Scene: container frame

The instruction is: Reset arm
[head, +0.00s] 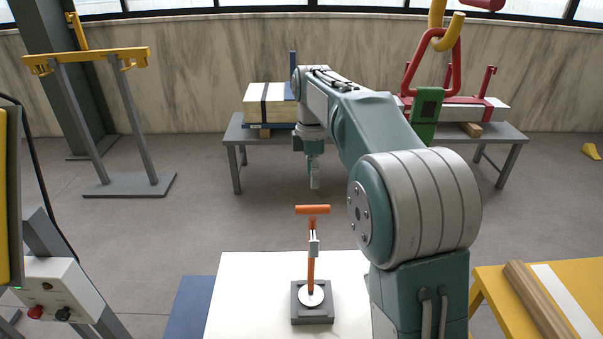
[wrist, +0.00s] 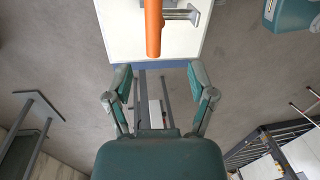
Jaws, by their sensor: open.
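My arm extends forward over the floor in the head view, with my gripper (head: 314,180) hanging downward near the middle. In the wrist view my gripper (wrist: 160,82) has its two fingers spread apart with nothing between them. An orange T-handled tool (head: 312,262) stands upright in a grey square base on a white tabletop (head: 240,300). The gripper appears above and beyond the tool, apart from it. In the wrist view the orange handle (wrist: 153,28) shows at the top, ahead of the fingertips.
A grey bench (head: 240,135) at the back holds a strapped block (head: 268,103) and red parts. A red hook ring (head: 445,45) hangs at the upper right. A yellow-topped stand (head: 120,55) is at left, a control box (head: 55,290) lower left, a yellow table (head: 490,285) lower right.

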